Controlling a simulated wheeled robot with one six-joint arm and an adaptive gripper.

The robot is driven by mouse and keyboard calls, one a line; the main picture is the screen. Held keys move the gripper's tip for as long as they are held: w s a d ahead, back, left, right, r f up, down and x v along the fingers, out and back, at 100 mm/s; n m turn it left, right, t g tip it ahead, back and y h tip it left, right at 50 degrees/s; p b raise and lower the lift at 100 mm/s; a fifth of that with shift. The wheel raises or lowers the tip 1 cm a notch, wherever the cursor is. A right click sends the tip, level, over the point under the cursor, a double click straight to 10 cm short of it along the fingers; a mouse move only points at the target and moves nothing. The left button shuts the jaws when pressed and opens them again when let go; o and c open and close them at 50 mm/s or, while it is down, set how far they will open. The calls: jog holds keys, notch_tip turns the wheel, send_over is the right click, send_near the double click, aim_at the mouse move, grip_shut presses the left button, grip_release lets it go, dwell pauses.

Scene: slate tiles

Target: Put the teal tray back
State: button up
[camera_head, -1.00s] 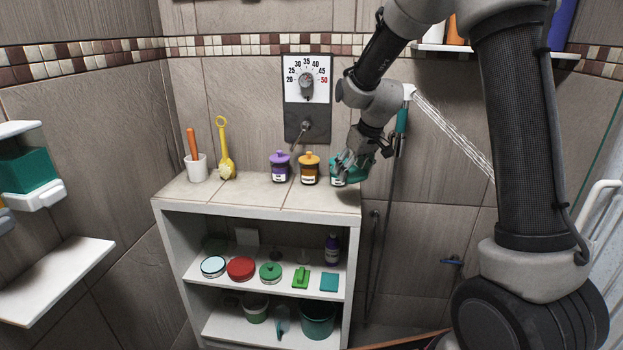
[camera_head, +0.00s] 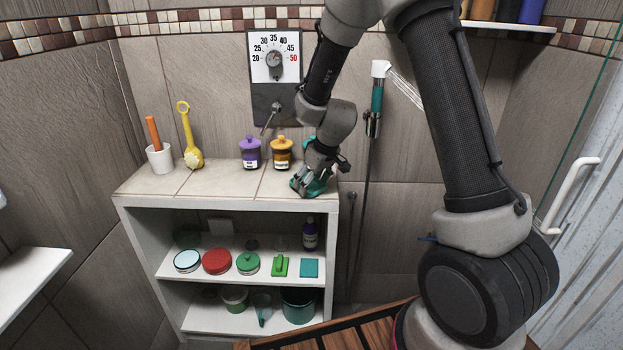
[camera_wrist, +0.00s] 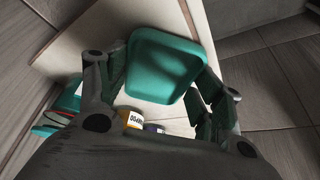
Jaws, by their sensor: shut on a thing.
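The teal tray (camera_wrist: 165,65) is a rounded square dish that fills the middle of the wrist view, between my fingers. My gripper (camera_wrist: 165,95) is shut on it. In the head view, my gripper (camera_head: 312,182) is low at the right end of the cabinet's tiled top (camera_head: 225,180), right of the amber jar and near the front edge. Only bits of the tray (camera_head: 319,188) show there, behind my fingers. Whether the tray touches the top is hidden.
An amber jar (camera_head: 281,155) and a purple jar (camera_head: 250,154) stand left of my gripper. A yellow brush (camera_head: 194,155) and a white cup (camera_head: 159,160) stand farther left. Shelves below hold a red tin (camera_head: 216,261), a teal square (camera_head: 309,268) and other items. The tiled top's front-middle is clear.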

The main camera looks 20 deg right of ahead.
jog(key=shift+f, duration=0.2)
jog(key=o, duration=1)
